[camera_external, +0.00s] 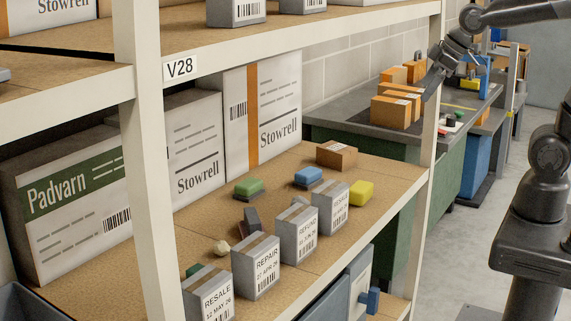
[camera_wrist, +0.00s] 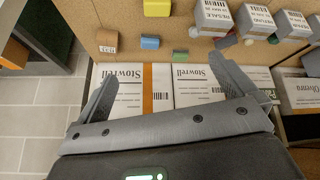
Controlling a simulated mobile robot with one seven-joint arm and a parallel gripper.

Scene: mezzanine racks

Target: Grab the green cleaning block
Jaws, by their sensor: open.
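The green cleaning block (camera_external: 249,186) lies on the middle wooden shelf, on a dark underside, in front of the Stowrell boxes. My gripper (camera_external: 441,68) is at the upper right in the external view, clearly apart from the block. In the wrist view my gripper (camera_wrist: 164,65) is open, with its fingers wide apart and nothing between them.
A blue block (camera_external: 308,177) and a yellow block (camera_external: 361,191) lie to the right. Small grey label boxes (camera_external: 256,265) line the shelf front; a teal-green item (camera_external: 193,269) is partly hidden there. A rack post (camera_external: 145,170) and upper shelf (camera_external: 250,43) frame the space.

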